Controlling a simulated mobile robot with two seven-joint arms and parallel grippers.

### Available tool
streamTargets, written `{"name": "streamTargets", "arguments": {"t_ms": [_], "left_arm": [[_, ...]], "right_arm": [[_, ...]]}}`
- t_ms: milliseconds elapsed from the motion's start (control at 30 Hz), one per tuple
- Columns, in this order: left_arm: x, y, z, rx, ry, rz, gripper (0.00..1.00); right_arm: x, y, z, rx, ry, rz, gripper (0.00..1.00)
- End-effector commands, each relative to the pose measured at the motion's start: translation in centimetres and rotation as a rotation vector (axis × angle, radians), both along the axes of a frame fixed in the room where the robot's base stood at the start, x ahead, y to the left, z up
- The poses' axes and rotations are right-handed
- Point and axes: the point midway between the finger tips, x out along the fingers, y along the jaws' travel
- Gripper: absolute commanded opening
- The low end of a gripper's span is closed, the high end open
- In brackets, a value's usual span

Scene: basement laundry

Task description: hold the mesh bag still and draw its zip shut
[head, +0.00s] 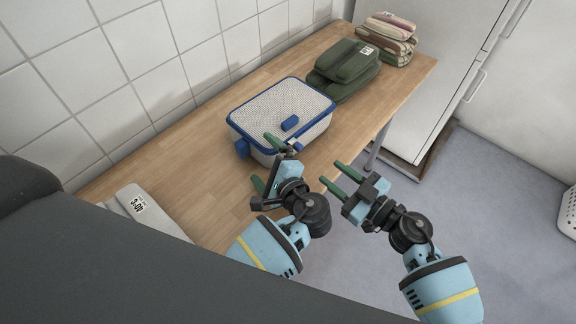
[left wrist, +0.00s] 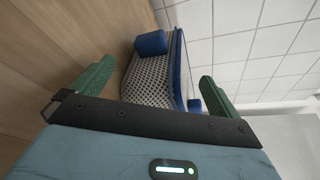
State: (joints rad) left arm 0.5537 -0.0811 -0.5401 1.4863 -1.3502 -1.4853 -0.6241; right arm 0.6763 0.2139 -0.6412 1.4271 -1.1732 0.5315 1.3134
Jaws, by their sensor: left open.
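The mesh bag (head: 280,100) is a pale, box-shaped bag with blue edging, lying on the wooden table. A blue tab (head: 290,123) sits on its top and a blue end piece (head: 242,148) on its near left side. I cannot tell how far the zip is drawn. My left gripper (head: 262,158) is open at the bag's near side. In the left wrist view the mesh side (left wrist: 150,82) shows beyond and between the spread green fingers; contact is unclear. My right gripper (head: 332,173) is open and empty, right of the bag, off the table's front edge.
Folded green cloth (head: 345,68) lies just behind the bag, with striped folded cloth (head: 388,38) beyond. A pale labelled item (head: 140,208) lies at the table's near left. A tiled wall (head: 140,60) runs along the back. A white cabinet (head: 430,80) stands right.

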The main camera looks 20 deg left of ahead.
Motion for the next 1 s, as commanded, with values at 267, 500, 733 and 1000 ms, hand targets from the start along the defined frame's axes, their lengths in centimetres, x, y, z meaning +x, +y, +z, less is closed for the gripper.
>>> {"name": "streamTargets", "arguments": {"t_ms": [267, 500, 733, 1000], "left_arm": [[2.3, 3.1, -0.7, 0.002, 0.0, 0.002, 1.0], [3.2, 4.2, -1.1, -0.001, 0.001, 0.0, 1.0], [3.2, 4.2, -1.1, -0.001, 0.001, 0.0, 1.0], [3.2, 4.2, -1.1, -0.001, 0.001, 0.0, 0.7]], "right_arm": [[0.0, 0.0, 0.0, 0.001, -0.001, -0.001, 0.36], [0.0, 0.0, 0.0, 0.001, -0.001, -0.001, 0.36], [0.0, 0.0, 0.0, 0.001, 0.0, -0.001, 0.36], [0.0, 0.0, 0.0, 0.001, -0.001, -0.001, 0.36]]}}
